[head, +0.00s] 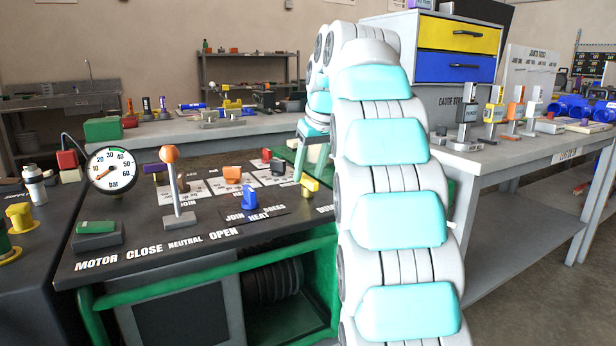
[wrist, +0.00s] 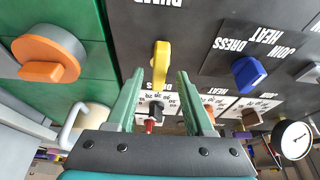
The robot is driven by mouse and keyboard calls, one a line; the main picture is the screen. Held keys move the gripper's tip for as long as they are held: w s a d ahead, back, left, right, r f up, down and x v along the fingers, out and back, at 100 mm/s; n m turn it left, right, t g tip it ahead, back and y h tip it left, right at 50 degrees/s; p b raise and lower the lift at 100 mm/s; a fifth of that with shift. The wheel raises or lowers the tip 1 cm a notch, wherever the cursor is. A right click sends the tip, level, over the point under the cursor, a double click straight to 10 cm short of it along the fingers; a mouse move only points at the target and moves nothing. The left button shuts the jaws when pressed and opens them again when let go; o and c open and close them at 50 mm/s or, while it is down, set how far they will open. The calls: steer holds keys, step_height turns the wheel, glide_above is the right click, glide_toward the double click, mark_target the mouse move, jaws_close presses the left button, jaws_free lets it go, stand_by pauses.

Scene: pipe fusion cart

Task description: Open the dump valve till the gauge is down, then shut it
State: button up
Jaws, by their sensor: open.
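The dump valve is a yellow knob (head: 310,186) on the dark cart panel, beside a label partly hidden by my arm. In the wrist view the yellow knob (wrist: 161,60) stands under the DUMP label, its grip running roughly up and down the picture. My gripper (wrist: 160,76) is open, its green fingers on either side of the knob's near end, with gaps showing; no contact is visible. In the head view my gripper (head: 311,165) is over the panel, partly behind my arm. The bar gauge (head: 112,170) has a red needle toward the lower left, at the scale's low end.
A tall orange-topped lever (head: 174,185) stands on the panel's left. A blue knob (head: 249,197) and an orange knob (head: 232,173) sit left of the valve. In the wrist view a large orange knob (wrist: 45,62) is on green at the left.

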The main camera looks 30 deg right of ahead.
steer(key=shift+w+f, duration=0.15)
steer(key=shift+f, duration=0.35)
jaws_close()
steer(key=shift+w, duration=0.1)
